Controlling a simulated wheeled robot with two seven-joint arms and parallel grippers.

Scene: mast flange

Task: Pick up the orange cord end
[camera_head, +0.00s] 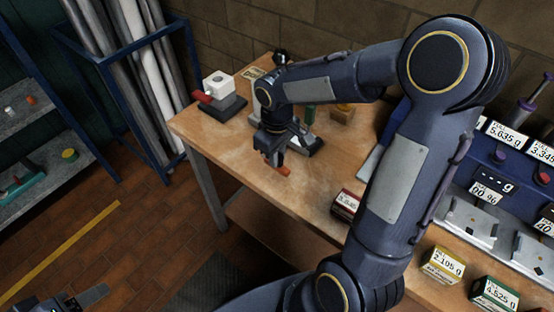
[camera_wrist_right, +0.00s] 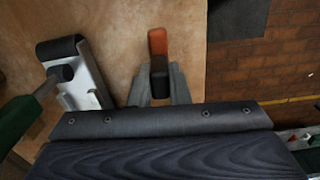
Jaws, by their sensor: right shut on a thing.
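The orange cord end (camera_head: 284,171) shows just below my right gripper (camera_head: 273,158), near the front edge of the wooden bench (camera_head: 205,133). In the right wrist view the cord end (camera_wrist_right: 158,42) is an orange piece with a dark part that sits between the two grey fingers of my right gripper (camera_wrist_right: 160,82). The gripper is shut on it. I cannot tell whether it touches the bench top. My left gripper (camera_head: 82,299) shows only in part at the bottom left, away from the bench; its jaw opening is unclear.
A dark block with a white top and red handle (camera_head: 203,97) stands at the bench's far left. A metal-and-black device (camera_wrist_right: 85,80) with a green-handled tool is beside the gripper. Scales (camera_head: 470,220) and labelled boxes (camera_head: 443,265) fill the right. A blue rack (camera_head: 105,60) stands left.

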